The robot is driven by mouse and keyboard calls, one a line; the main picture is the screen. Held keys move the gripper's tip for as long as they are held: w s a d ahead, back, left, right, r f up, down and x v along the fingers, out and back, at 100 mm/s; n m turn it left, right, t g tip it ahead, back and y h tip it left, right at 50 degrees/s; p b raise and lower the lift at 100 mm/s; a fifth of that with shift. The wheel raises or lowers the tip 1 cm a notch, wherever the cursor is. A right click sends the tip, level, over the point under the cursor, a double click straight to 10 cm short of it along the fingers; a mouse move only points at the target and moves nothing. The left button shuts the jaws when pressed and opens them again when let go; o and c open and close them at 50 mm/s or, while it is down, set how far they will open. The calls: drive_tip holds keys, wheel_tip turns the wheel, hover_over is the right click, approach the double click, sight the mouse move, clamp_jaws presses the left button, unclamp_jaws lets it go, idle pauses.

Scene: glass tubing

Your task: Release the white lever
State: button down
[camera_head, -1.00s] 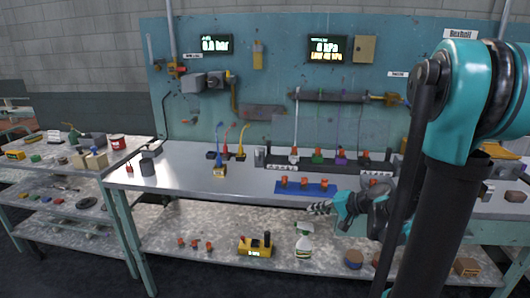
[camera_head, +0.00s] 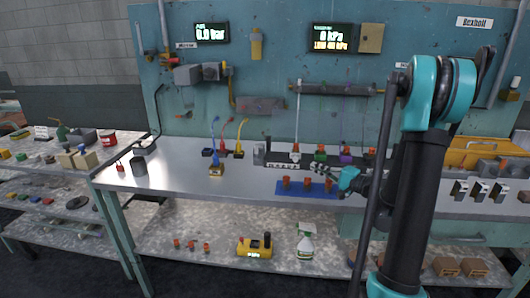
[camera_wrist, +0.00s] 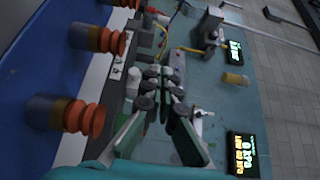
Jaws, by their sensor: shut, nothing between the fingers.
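The white lever (camera_head: 295,156) stands at the left end of a dark labelled rail (camera_head: 280,166) on the bench, below a thin pale upright rod. Green (camera_head: 320,155) and purple (camera_head: 345,159) parts stand along the rail to its right. My gripper (camera_head: 318,169) is just in front of the rail, slightly right of the white lever. In the wrist view my gripper (camera_wrist: 158,82) is shut and holds nothing. A whitish part (camera_wrist: 134,78) shows close beside the fingers there; I cannot tell whether it is the lever or whether they touch.
A blue strip with several orange bellows cups (camera_head: 308,184) lies in front of the rail, close to my arm. Two displays (camera_head: 332,38) hang on the back panel.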

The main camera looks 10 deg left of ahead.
approach(257, 151)
drive_tip(key=w, duration=0.5)
drive_tip(key=shift+w, duration=0.35)
drive_tip(key=a, duration=0.3)
drive_tip(key=shift+a, duration=0.7)
